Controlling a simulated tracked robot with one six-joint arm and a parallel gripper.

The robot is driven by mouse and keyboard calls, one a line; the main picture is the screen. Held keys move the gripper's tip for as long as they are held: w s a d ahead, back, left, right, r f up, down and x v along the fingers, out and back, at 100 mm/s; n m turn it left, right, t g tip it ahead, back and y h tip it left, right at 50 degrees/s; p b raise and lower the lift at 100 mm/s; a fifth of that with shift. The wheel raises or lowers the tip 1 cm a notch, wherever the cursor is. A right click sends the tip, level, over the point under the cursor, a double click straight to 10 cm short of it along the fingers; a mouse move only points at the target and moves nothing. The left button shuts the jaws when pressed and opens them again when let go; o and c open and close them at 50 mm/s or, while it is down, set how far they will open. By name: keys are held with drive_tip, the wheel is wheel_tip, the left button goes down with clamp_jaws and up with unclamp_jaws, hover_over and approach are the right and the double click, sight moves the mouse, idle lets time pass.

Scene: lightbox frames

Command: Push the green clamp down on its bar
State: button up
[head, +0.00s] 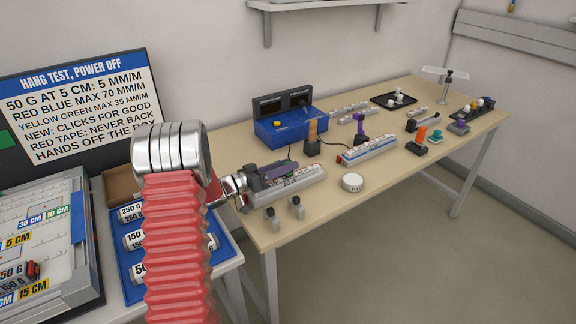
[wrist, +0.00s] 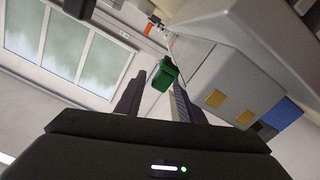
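The green clamp (wrist: 164,76) shows in the wrist view, just beyond the fingertips of my gripper (wrist: 158,78). The two dark fingers stand apart, with a gap between the left fingertip and the clamp. The clamp lies close to the right fingertip; I cannot tell whether they touch. A small yellow spot shows at the clamp's top. I cannot make out its bar clearly. In the head view I cannot pick out the green clamp or my gripper's fingers, and my red arm covers part of the scene.
A grey body with yellow squares (wrist: 214,98) fills the wrist view's right. In the head view, a wooden table (head: 330,205) carries a blue box (head: 290,131), white-labelled strips and small blocks. A blue tray of weights (head: 131,287) and a sign (head: 80,95) are left.

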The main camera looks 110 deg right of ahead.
drive_tip(key=shift+v, duration=3)
drive_tip(key=v, duration=0.8)
drive_tip(key=shift+w, duration=0.25)
drive_tip(key=v, duration=1.4)
drive_tip(key=shift+s, duration=0.1)
drive_tip(key=shift+a, duration=0.1)
